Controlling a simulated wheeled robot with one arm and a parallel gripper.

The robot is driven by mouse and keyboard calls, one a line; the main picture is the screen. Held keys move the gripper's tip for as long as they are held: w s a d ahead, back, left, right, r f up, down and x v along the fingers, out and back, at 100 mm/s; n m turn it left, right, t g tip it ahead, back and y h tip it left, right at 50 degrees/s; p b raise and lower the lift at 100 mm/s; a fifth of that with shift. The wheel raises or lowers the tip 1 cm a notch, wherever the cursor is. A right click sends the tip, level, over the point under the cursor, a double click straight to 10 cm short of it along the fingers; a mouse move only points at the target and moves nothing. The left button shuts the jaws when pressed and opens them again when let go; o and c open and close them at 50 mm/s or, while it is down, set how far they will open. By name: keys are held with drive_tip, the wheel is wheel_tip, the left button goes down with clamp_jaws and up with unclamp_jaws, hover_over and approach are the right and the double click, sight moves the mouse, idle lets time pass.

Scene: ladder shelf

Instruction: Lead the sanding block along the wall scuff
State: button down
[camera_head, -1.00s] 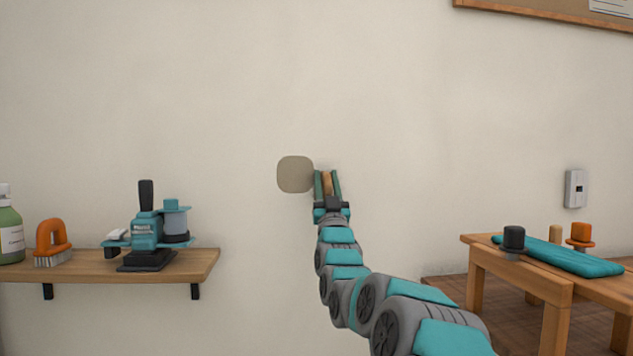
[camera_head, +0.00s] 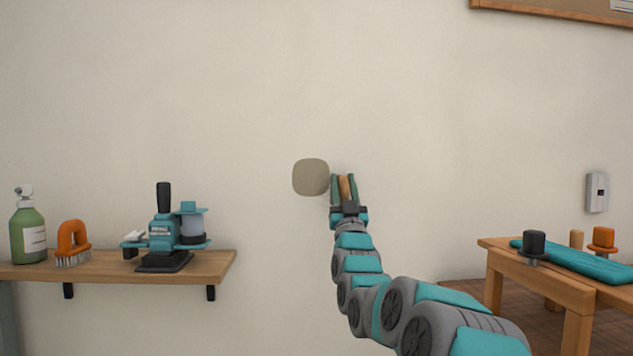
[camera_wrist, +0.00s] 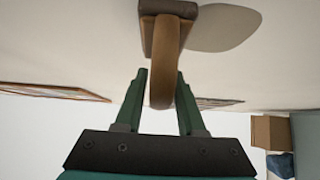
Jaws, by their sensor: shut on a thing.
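The wall scuff is a grey-beige rounded patch (camera_head: 311,177) on the pale wall, and it also shows at the top right of the wrist view (camera_wrist: 226,28). My gripper (camera_head: 343,179) is just right of the patch in the head view. In the wrist view my green fingers (camera_wrist: 160,85) are shut on the tan curved handle of the sanding block (camera_wrist: 164,65). The block's brown base is at the top of that view, close to the wall beside the patch. I cannot tell whether it touches the wall. My fingers hide much of the block in the head view.
A wooden wall shelf (camera_head: 105,268) at left carries a green bottle (camera_head: 28,232), an orange brush (camera_head: 73,243) and a teal-black device (camera_head: 168,235). A wooden table (camera_head: 545,282) stands at right. The wall around the patch is clear.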

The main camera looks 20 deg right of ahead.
drive_tip(key=shift+s+a+f+b, duration=0.1)
drive_tip(key=shift+s+f+b, duration=0.05)
drive_tip(key=shift+s+b, duration=0.25)
drive_tip(key=shift+s+a+b, duration=0.3)
drive_tip(key=shift+s+b, duration=0.2)
drive_tip(key=shift+s, duration=0.5)
drive_tip(key=shift+s+a+b, duration=0.25)
drive_tip(key=shift+s+b, duration=0.2)
drive_tip(key=shift+s, duration=0.55)
